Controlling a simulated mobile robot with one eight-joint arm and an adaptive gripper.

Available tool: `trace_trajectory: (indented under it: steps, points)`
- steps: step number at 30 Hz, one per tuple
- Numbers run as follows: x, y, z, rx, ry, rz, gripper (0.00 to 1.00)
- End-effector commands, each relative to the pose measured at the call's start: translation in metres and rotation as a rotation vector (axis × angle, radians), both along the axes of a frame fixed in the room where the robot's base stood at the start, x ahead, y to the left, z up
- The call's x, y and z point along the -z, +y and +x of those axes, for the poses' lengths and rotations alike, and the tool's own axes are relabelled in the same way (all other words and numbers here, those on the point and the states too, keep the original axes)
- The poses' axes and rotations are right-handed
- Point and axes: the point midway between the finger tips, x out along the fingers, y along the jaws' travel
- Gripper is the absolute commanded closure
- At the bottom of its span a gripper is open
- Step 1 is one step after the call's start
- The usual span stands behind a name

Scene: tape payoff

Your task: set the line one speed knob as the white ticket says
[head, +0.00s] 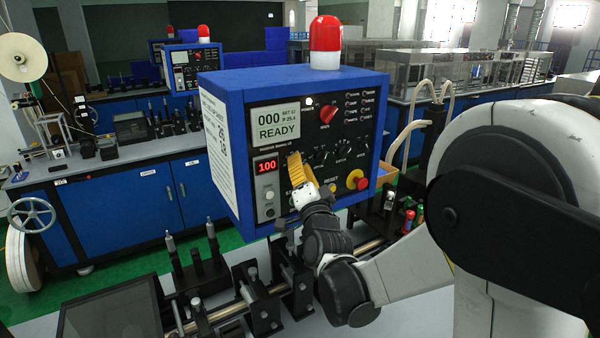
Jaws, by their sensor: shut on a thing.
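My gripper (296,165), with yellow fingers, is at the panel just right of a red display (265,165) reading 100. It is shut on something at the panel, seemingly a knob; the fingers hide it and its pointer. A white ticket (217,140) with print is on the box's left side, at a steep angle; I cannot read its setting. A pale screen (279,122) reads 000 and READY. A red knob (328,114) is above right of my gripper.
Small black knobs (342,150) and a red stop button on yellow (357,181) sit right of my gripper. A red beacon (325,42) tops the box. Black stands (266,308) and a rod are below the box. Screwdrivers (408,221) stand to the right.

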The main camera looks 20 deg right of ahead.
Motion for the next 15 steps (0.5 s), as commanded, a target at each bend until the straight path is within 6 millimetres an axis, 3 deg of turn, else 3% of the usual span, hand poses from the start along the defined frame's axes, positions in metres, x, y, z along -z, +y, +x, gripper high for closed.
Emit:
trace_trajectory:
  steps: [15]
  points:
    - [-0.0020, 0.0002, 0.0006, 0.001, -0.044, -0.149, 1.00]
